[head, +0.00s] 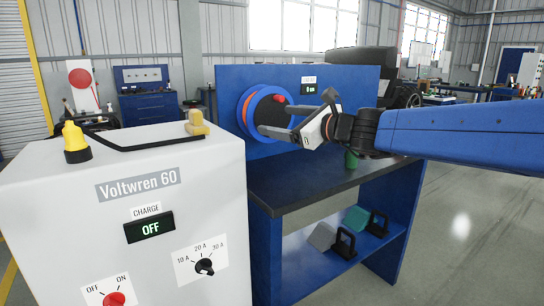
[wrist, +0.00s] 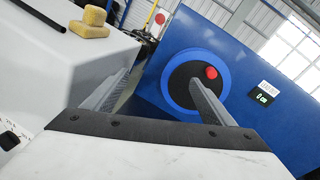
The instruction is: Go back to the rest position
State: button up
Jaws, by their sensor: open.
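My gripper (head: 268,121) is open and empty, in front of the blue panel of the roller tester (head: 348,92). In the head view its fingers point left, in front of the round blue roller (head: 246,108) with a black face and a red knob (head: 280,98). In the wrist view the two fingers (wrist: 150,90) are spread wide. There the right finger overlaps the roller's black face (wrist: 190,84); I cannot tell whether it touches. The arm reaches in from the right in the head view. A small display (wrist: 264,97) on the panel reads 0.
A white Voltwren 60 charger (head: 165,235) stands at the left, its display reading OFF. The bench's dark top (head: 300,180) holds a green object (head: 351,159). Floor at the right is clear.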

jog(key=s+d+f+n+g+h, duration=0.4)
jog(key=s+d+f+n+h, duration=0.2)
jog(key=s+d+f+n, duration=0.5)
jog(key=s+d+f+n+g+h, duration=0.3)
jog(key=s+d+f+n+h, duration=0.3)
jog(key=s+d+f+n, duration=0.6)
jog(key=s+d+f, duration=0.3)
jog(key=s+f, duration=0.5)
jog(key=s, duration=0.2)
jog(key=shift+d+f+g, duration=0.2)
jog(key=shift+f+g, duration=0.2)
